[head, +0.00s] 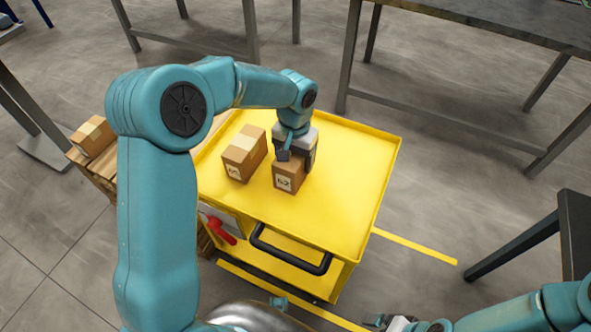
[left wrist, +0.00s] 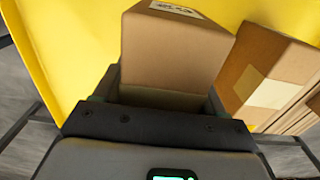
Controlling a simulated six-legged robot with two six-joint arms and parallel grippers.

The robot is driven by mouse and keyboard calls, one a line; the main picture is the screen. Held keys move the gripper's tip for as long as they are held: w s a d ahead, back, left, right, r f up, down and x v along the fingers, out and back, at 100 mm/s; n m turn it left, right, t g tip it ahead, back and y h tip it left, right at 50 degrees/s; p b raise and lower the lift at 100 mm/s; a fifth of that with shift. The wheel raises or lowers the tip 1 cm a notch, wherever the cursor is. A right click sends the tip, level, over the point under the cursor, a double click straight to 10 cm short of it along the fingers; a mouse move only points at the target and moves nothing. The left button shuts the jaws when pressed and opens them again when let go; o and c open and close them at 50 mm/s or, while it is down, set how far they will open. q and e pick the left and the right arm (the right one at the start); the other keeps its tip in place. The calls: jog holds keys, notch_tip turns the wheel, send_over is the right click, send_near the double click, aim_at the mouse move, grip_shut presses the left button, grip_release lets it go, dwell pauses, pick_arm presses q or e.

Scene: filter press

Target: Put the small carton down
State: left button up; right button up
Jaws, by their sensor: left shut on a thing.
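The small carton (head: 287,179) is brown with a white printed label on its side. My left gripper (head: 296,158) reaches down over it from above and is shut on it. In the left wrist view the carton (left wrist: 175,50) sits between the two dark fingers. It is at or just above the yellow cart top (head: 345,185); I cannot tell whether its base touches. My right gripper (head: 388,322) shows only in part at the bottom edge, far from the carton, and its jaw state is unclear.
A larger carton (head: 243,155) stands on the cart just left of the held one, with a narrow gap. The cart has a raised rim and a black handle (head: 290,255). Its right half is clear. Another carton (head: 92,136) rests on a wooden pallet at left.

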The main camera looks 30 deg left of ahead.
pick_arm(q)
jog(key=shift+s+f, duration=0.1)
jog(key=shift+f, duration=0.5)
notch_tip(320, 180, down, 4)
jog(key=shift+r+b, duration=0.25)
jog(key=shift+b, duration=0.15)
jog(key=shift+r, duration=0.15)
jog(key=o, duration=1)
jog(key=shift+f, duration=0.25)
jog(key=o, duration=0.4)
jog(key=shift+r, duration=0.1)
